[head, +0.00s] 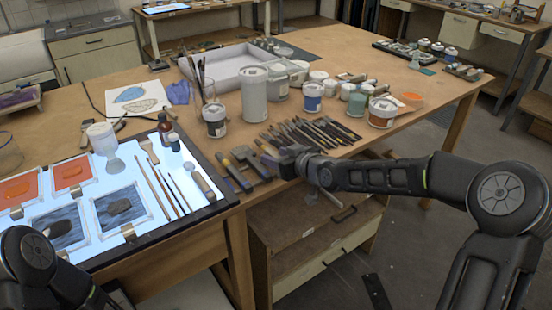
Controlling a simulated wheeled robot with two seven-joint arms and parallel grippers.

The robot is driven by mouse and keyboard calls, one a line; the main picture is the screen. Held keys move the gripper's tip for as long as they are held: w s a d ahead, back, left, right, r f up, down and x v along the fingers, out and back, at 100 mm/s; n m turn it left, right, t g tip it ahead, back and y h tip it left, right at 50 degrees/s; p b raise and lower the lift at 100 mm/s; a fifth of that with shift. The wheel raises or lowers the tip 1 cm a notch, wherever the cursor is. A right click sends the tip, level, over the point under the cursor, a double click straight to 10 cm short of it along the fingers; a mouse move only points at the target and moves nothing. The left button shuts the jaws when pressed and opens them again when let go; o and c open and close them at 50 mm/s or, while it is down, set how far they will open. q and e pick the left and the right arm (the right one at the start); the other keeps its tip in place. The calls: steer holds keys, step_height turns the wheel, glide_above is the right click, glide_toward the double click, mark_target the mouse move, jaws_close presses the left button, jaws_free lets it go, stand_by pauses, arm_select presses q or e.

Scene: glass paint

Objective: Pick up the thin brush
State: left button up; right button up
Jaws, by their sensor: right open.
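Several slender brushes lie side by side on the lit panel (137,158), left of my right gripper. One thin brush (156,186) has a long wooden handle. Another thin brush (179,192) lies to its right. A wider flat brush (150,151) lies above them. I cannot tell which one is the thin brush meant. My right gripper (233,169) is open and empty, its fingers pointing left near the panel's right edge, apart from the brushes. Of my left arm only dark links show at the lower left; its gripper is out of view.
Brown bottle (164,130) and white jar (102,139) stand at the panel's back. Orange glass (73,173) and dark glass panes (121,208) lie on its left. Many dark-handled tools (311,132) and paint jars (215,120) crowd the wooden table (130,84) behind my right arm.

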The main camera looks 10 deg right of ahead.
steer(key=shift+c, duration=0.4)
jaws_close()
stand_by(0.4)
